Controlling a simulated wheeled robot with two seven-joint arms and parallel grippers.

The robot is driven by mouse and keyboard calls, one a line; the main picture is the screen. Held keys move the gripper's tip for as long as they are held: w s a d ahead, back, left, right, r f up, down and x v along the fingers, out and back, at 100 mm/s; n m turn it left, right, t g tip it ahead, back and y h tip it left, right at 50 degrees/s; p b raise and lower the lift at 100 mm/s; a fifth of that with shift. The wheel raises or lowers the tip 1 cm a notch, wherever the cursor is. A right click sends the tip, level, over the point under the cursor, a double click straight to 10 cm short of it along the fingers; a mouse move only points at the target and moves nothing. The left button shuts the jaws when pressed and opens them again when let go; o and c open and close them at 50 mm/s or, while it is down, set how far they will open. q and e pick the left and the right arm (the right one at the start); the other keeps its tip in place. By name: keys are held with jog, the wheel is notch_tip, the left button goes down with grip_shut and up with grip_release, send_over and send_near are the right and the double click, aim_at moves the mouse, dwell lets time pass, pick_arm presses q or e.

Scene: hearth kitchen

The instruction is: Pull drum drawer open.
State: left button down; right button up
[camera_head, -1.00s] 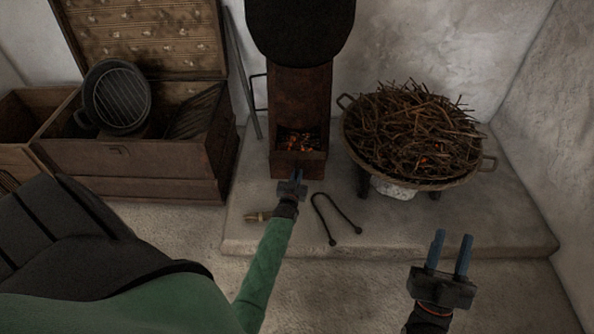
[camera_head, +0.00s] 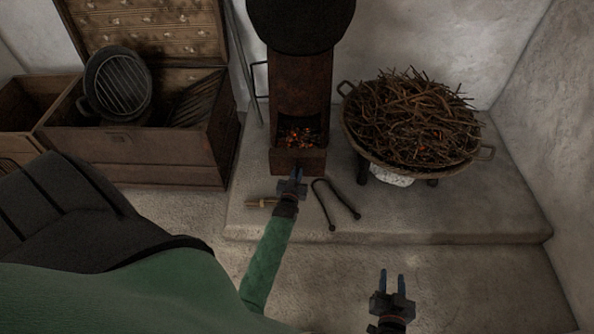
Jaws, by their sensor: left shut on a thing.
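The drum drawer (camera_head: 285,161) is the rusty brown box front at the foot of the dark drum stove (camera_head: 300,85), with glowing embers (camera_head: 301,135) in the opening just above it. My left gripper (camera_head: 296,174) reaches in from below and is shut at the middle of the drawer's front. The part it grips, apparently the drawer's handle, is hidden by the fingers. I cannot tell clearly how far the drawer stands out. My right gripper (camera_head: 392,280) is open and empty, low in the picture, over the floor in front of the hearth slab.
Black tongs (camera_head: 335,205) and a small wooden-handled tool (camera_head: 262,203) lie on the hearth slab (camera_head: 450,212) beside my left gripper. A brazier full of twigs (camera_head: 415,120) stands to the right. An open wooden chest (camera_head: 150,155) holding a grill pan (camera_head: 118,82) stands left.

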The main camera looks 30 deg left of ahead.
jog(key=shift+s+f, duration=0.15)
jog(key=shift+f, duration=0.25)
pick_arm(q)
jog(key=c, duration=1.6)
grip_release()
jog(key=shift+s, duration=0.1)
